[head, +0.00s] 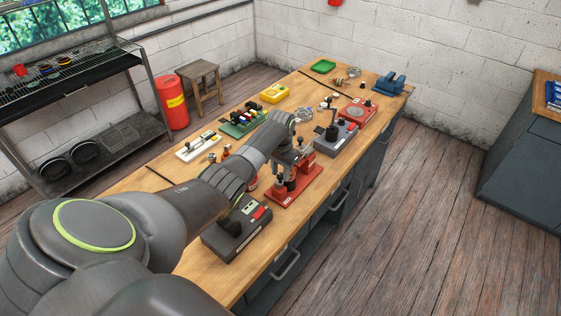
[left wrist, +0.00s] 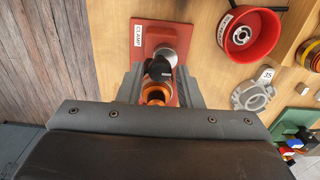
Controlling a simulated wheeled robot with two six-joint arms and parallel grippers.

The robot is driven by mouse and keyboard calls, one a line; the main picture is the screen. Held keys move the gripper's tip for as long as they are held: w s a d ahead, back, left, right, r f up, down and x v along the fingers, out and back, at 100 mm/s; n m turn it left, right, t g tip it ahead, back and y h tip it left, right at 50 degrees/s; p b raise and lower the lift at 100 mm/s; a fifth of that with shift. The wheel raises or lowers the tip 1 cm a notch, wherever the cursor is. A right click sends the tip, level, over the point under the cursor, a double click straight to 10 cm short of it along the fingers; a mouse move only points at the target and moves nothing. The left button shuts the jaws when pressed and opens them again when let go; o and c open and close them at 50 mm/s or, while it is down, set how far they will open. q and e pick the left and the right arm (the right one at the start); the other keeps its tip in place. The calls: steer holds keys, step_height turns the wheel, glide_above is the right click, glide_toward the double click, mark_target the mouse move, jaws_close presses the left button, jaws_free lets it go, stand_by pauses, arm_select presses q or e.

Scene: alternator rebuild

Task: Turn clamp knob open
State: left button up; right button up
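The clamp has a red base plate (left wrist: 150,36) with a white label reading CLAMP, a round grey part and a black part (left wrist: 158,70). A copper-orange ring (left wrist: 156,93) shows nearest the camera. In the head view the red base (head: 298,186) lies near the bench's front edge, partly hidden by my left arm. My left gripper (left wrist: 160,78) is over the clamp, one finger on each side of the black and orange parts. A narrow strip of red shows beside the right finger, so it looks open; contact is unclear. My right gripper is out of view.
In the wrist view, a red bowl-like holder (left wrist: 248,36) and a grey ring part (left wrist: 254,94) lie to the right.

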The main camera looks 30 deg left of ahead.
arm_select(q)
step_height(320, 180, up, 12)
steer(key=b, duration=0.3)
step_height(320, 180, up, 5)
steer(key=p, duration=0.3)
glide_above(280, 174)
steer(key=shift+d+r, duration=0.1)
steer(key=shift+r, duration=0.1)
steer(key=shift+f, duration=0.1)
steer(key=shift+s, duration=0.1)
